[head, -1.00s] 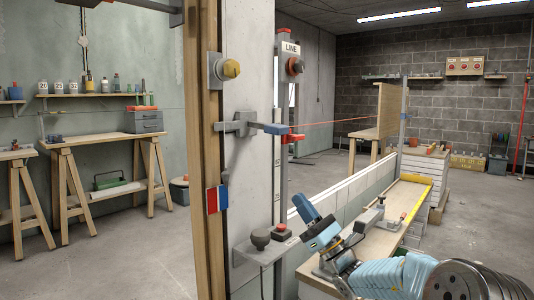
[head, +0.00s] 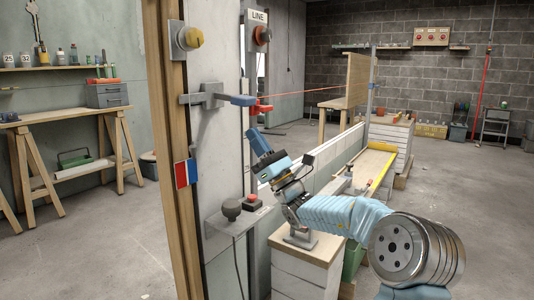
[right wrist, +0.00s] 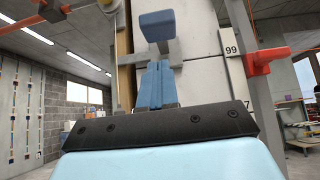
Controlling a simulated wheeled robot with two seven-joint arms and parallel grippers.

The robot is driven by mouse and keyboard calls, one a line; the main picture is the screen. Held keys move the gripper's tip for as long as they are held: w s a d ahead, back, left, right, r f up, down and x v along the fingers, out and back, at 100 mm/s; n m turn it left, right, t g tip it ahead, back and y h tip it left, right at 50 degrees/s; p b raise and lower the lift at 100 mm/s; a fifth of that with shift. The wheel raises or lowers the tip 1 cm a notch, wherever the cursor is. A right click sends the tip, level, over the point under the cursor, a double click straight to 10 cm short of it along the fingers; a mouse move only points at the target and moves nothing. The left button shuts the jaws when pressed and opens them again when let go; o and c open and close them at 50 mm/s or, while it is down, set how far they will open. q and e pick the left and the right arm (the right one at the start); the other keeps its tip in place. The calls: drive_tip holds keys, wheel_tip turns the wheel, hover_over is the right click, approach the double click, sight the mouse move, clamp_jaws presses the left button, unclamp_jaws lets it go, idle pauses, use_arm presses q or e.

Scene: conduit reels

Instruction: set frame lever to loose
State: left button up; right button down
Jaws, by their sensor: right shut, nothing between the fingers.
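The frame lever has a blue handle (head: 242,100) on a grey bracket (head: 207,97) fixed to the upright beside the wooden post. The handle sticks out roughly level to the right. My right gripper (head: 256,138) is below the handle, apart from it, with its shut blue fingers pointing up. In the right wrist view the shut fingers (right wrist: 155,86) point at the blue handle end (right wrist: 157,24), with nothing between them. A red and blue plate (head: 186,172) is on the post below the lever. My left gripper is not in view.
A red clamp (head: 261,109) with an orange line stands just right of the handle. A yellow knob (head: 190,38) is above. A box with a black knob (head: 231,209) and a red button (head: 251,201) juts out below. A low wall runs behind my right arm.

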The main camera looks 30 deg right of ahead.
approach(233, 99)
wheel_tip(233, 99, up, 3)
drive_tip(key=w+d, duration=0.1)
drive_tip(key=w, duration=0.1)
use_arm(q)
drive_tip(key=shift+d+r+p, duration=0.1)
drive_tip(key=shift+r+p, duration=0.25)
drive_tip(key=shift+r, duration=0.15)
use_arm(e)
drive_tip(key=shift+d+f, duration=0.2)
drive_tip(key=shift+y, duration=0.3)
